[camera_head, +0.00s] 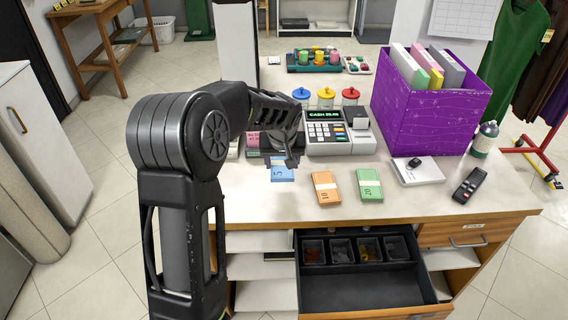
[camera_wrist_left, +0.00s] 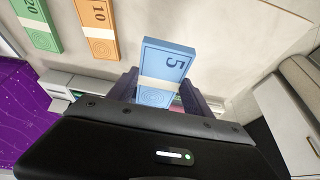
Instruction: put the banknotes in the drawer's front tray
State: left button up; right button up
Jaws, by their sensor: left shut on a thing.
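My left gripper (camera_head: 286,161) is shut on a blue banknote bundle (camera_head: 282,174) marked 5, at the counter's left part. In the left wrist view, the blue bundle (camera_wrist_left: 168,62) with its pale band sits between the fingers (camera_wrist_left: 160,88). I cannot tell whether it touches the counter. An orange bundle (camera_head: 326,188) marked 10 and a green bundle (camera_head: 369,185) marked 20 lie flat to its right. The drawer (camera_head: 372,312) is pulled open; its wide front tray (camera_head: 360,290) is empty, behind it is a row of coin cups (camera_head: 343,251). My right gripper is out of view.
A cash register (camera_head: 330,136) stands behind the bundles. A purple box of folders (camera_head: 430,118), a white pad (camera_head: 418,174) with a dark object on it and a dark handheld device (camera_head: 469,185) are at the right. The counter's front strip is clear.

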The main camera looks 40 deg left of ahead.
pick_arm(q)
jog(key=s+d+m+h, duration=0.1)
jog(key=d+m, duration=0.2)
jog(key=d, duration=0.8)
jog(key=s+d+m+t+h, duration=0.1)
jog(key=d+m, duration=0.3)
jog(key=d, duration=0.7)
jog(key=shift+s+d+f+h, duration=0.3)
jog(key=shift+s+d+f, duration=0.1)
jog(key=shift+s, duration=0.3)
jog(key=shift+d, duration=0.15)
